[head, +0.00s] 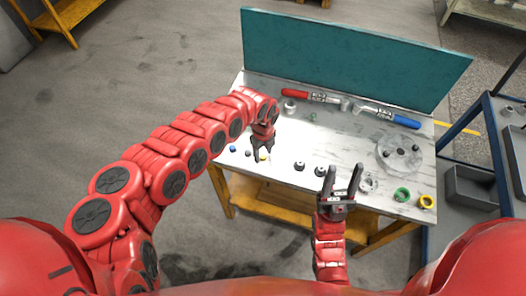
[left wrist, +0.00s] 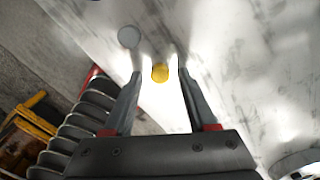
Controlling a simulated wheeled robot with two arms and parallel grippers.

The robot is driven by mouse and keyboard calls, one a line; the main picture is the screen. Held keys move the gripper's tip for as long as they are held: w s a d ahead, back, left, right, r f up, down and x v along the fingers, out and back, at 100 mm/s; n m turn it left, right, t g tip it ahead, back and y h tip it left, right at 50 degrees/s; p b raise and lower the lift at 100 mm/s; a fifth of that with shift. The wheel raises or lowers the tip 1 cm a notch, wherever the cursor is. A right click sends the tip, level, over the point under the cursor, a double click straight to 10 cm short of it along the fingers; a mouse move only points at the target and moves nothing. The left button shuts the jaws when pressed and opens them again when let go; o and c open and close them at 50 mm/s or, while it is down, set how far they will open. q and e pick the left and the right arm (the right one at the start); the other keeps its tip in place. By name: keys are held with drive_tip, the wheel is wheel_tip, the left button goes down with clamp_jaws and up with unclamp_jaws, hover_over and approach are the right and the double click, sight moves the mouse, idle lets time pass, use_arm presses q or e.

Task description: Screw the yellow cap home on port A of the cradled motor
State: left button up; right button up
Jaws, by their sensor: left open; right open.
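A small yellow cap (head: 263,157) sits near the left front of the workbench. In the left wrist view the yellow cap (left wrist: 160,72) lies between the fingertips of my open left gripper (left wrist: 158,78), with gaps on both sides. In the head view my left gripper (head: 262,156) points down over the cap and partly covers it. My right gripper (head: 342,178) is open and empty, above the front edge of the bench. A round grey metal body (head: 399,153) stands at the right of the bench; I cannot tell whether it is the cradled motor, and no port A is readable.
Blue (head: 232,148) and dark small caps lie near the yellow one. Two dark fittings (head: 299,166) sit mid-front. A green ring (head: 402,194) and a yellow ring (head: 426,201) lie front right.

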sight(263, 156)
use_arm(q)
drive_tip(key=shift+f, duration=0.35)
idle(0.3)
clamp_jaws()
drive_tip(key=shift+r, duration=0.15)
idle(0.6)
drive_tip(key=shift+r+p, duration=2.15)
drive_tip(key=shift+r, duration=0.75)
